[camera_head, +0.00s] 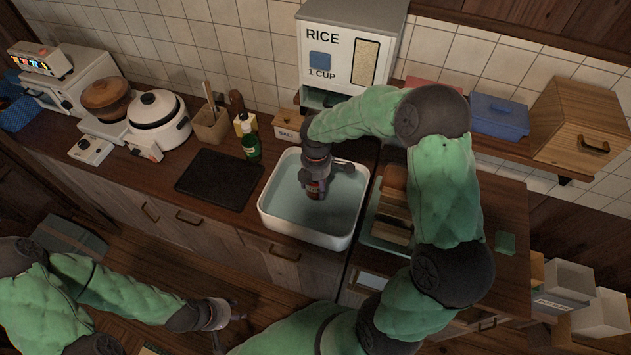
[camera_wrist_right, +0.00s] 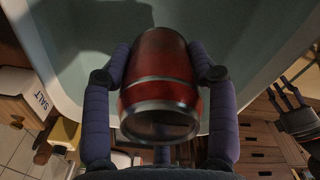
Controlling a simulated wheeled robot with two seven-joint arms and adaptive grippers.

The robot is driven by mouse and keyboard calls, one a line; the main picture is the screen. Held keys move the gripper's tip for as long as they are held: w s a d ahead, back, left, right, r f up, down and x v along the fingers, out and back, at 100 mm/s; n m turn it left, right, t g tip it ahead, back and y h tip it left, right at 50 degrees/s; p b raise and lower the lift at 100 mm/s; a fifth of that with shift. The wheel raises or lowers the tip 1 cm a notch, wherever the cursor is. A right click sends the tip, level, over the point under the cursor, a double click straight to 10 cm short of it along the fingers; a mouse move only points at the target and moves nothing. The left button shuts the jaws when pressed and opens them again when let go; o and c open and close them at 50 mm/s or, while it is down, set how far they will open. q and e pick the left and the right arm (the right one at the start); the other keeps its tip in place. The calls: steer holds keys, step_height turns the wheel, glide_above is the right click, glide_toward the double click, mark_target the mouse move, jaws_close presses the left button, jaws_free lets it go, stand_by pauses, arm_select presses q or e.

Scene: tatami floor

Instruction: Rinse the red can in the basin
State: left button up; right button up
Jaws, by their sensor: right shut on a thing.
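The red can (camera_head: 313,190) is held by my right gripper (camera_head: 318,180) over the inside of the white basin (camera_head: 303,234). In the right wrist view the can (camera_wrist_right: 160,72) sits between the dark fingers of the right gripper (camera_wrist_right: 160,85), which are shut around its sides. The basin has a pale blue-green inside, also behind the can in the wrist view (camera_wrist_right: 240,55). I cannot tell whether the can touches water or the basin floor. My left gripper (camera_head: 230,320) is empty, low in front of the counter, with its fingers spread apart.
A dark board (camera_head: 219,179) lies left of the basin, with a green bottle (camera_head: 250,144) and a salt box (camera_head: 287,127) behind. A rice dispenser (camera_head: 345,50) stands at the back. A rack with brown boards (camera_head: 391,205) is close right of the basin.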

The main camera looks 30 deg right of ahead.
steer(key=shift+f+b, duration=1.6)
steer(key=shift+f, duration=1.2)
steer(key=shift+s+d, duration=0.8)
steer(key=shift+s, duration=0.15)
steer(key=shift+w+a, duration=1.65)
steer(key=shift+w, duration=0.3)
steer(key=shift+s+d+p, duration=0.1)
steer(key=shift+p, duration=0.2)
steer(key=shift+s+d+p, duration=0.45)
steer(key=shift+s+d, duration=1.15)
steer(key=shift+s, duration=0.25)
